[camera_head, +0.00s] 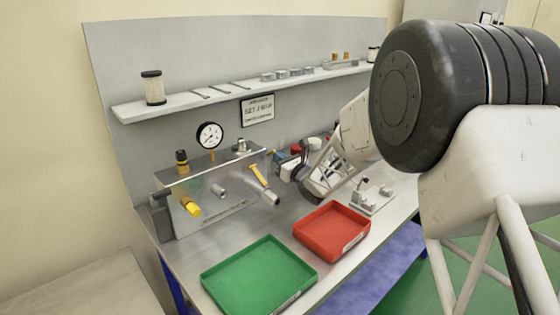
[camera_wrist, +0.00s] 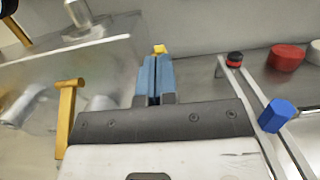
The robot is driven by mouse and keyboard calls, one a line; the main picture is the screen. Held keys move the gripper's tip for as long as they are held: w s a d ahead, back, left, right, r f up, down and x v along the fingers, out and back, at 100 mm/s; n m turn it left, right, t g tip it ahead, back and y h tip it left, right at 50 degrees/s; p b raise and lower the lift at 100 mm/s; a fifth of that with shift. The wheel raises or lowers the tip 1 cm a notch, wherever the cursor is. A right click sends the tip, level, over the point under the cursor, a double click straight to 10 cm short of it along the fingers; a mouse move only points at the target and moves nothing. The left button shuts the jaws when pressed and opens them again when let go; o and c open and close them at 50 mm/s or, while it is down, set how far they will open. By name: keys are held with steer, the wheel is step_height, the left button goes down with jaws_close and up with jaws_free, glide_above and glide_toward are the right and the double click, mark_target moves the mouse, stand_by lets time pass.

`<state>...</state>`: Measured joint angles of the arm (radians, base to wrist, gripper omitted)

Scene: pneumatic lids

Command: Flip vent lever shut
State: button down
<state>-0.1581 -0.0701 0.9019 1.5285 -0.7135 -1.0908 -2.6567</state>
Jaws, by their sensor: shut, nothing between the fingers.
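A yellow lever (camera_head: 259,175) sticks up at a slant from a pipe fitting on the right part of the grey metal box's front. It fits the vent lever, but no label on it is readable. In the wrist view the yellow lever (camera_wrist: 66,115) stands left of my gripper (camera_wrist: 157,62), with a gap between. My gripper's blue fingers are shut together and empty, beside the box's edge. A small yellow thing (camera_wrist: 160,48) shows just past the fingertips. A second yellow handle (camera_head: 190,206) sits at the box's left front.
The grey box (camera_head: 212,217) carries a pressure gauge (camera_head: 209,135). A green tray (camera_head: 258,277) and a red tray (camera_head: 332,228) lie in front. A blue knob (camera_wrist: 278,115) and metal rails are right of my gripper. A shelf (camera_head: 240,89) runs above.

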steer(key=shift+w+a+r+g+h, duration=0.15)
steer(key=shift+r+g+h, duration=0.3)
steer(key=shift+g+h, duration=0.25)
stand_by(0.6)
steer(key=shift+g+h, duration=0.8)
steer(key=shift+w+a+r, duration=0.3)
steer(key=shift+r, duration=0.25)
steer(key=shift+w+a+r, duration=0.3)
steer(key=shift+r, duration=0.3)
steer(key=shift+w+a+r, duration=0.3)
steer(key=shift+r, duration=0.25)
steer(key=shift+w+a+r, duration=0.5)
steer(key=shift+w+a, duration=0.05)
steer(key=shift+s+d, duration=0.1)
